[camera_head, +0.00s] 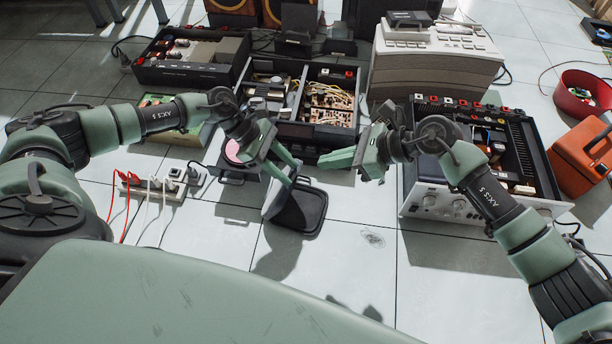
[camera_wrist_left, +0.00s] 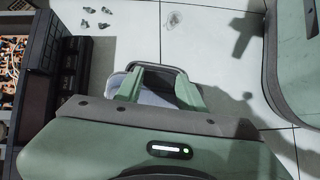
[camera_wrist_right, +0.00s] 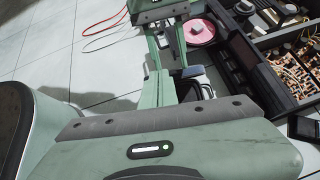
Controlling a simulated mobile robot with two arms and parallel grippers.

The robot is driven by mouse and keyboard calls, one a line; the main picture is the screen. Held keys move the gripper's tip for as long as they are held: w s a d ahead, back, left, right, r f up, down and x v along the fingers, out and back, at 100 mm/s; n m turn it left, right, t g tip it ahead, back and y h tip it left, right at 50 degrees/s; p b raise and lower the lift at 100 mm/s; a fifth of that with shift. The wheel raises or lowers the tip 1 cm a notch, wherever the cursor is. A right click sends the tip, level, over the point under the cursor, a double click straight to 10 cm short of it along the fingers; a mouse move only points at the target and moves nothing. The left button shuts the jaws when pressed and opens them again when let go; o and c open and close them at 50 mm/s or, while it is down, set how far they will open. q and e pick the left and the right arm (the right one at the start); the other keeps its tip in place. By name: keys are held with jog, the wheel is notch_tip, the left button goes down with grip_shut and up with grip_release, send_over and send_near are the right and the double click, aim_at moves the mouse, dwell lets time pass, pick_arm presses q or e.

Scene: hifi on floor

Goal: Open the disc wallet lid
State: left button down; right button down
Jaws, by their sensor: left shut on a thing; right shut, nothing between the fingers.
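The disc wallet (camera_head: 301,210) lies on the tiled floor in front of the hi-fi units, its dark tray facing up. Its pale grey lid (camera_head: 275,203) stands tilted up along the tray's left side. My left gripper (camera_head: 294,172) is shut on the lid, reaching it from above; its fingers hide part of the lid. The left wrist view shows the pale lid (camera_wrist_left: 158,88) between the two green fingers.
A power strip (camera_head: 160,187) with red and white cables lies at left. A pink disc (camera_head: 234,152) sits on a dark unit behind the wallet. Open hi-fi chassis (camera_head: 329,103) stand behind; a silver-fronted amplifier (camera_head: 440,205) is at right. The floor in front is clear.

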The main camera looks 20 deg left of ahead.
jog(key=w+d+f+h, duration=0.2)
jog(key=d+f, duration=0.2)
jog(key=f, duration=0.3)
jog(key=s+a+f, duration=0.1)
jog(key=a+f, duration=0.3)
jog(key=a, duration=0.6)
jog(key=shift+s+f+n, duration=0.15)
jog(key=shift+s+n, duration=0.1)
jog(key=shift+n, duration=0.05)
